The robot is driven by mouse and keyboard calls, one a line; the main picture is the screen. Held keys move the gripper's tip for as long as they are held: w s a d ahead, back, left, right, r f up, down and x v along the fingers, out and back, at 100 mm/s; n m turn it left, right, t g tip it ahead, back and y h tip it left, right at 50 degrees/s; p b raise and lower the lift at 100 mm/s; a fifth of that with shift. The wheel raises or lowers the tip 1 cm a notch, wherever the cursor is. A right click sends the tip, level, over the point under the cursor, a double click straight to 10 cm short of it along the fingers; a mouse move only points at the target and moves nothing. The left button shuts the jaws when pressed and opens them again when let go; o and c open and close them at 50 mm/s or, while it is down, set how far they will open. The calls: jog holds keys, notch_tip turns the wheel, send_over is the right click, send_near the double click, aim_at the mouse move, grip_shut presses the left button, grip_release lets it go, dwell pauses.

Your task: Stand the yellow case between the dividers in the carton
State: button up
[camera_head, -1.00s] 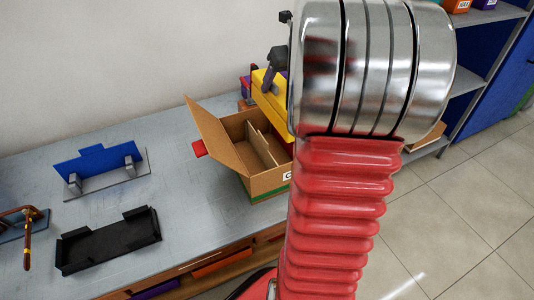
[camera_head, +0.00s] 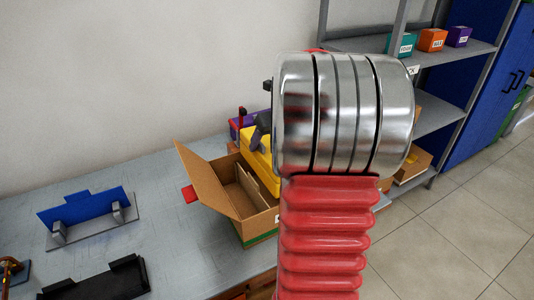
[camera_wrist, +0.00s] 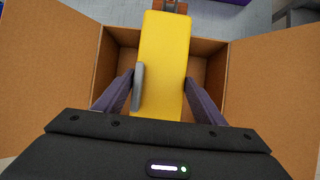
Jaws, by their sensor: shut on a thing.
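The yellow case (camera_wrist: 163,60) is long and boxy. In the wrist view it runs up the middle of the picture between the two fingers of my gripper (camera_wrist: 160,92), which is shut on it. The case is over the open carton (camera_wrist: 106,55), whose brown walls and spread flaps show on both sides. In the head view the yellow case (camera_head: 258,154) shows in part above the right side of the carton (camera_head: 208,182), partly hidden by my arm. A divider (camera_head: 248,184) shows inside the carton. The case's lower end and its contact with the carton cannot be seen.
A blue panel on a grey stand (camera_head: 88,212) and a black tray (camera_head: 100,284) stand on the bench to the left. A purple box (camera_head: 240,123) is behind the carton. Shelves (camera_head: 455,50) with small boxes are at right.

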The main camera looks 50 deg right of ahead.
aim_at(269, 147)
jog(key=shift+f, duration=0.15)
jog(key=shift+f, duration=1.75)
jog(key=shift+f, duration=0.6)
jog(key=o, duration=2)
jog(key=shift+o, duration=0.2)
jog(key=shift+r, duration=0.5)
jog(key=v, duration=1.2)
jog(key=shift+r, duration=0.1)
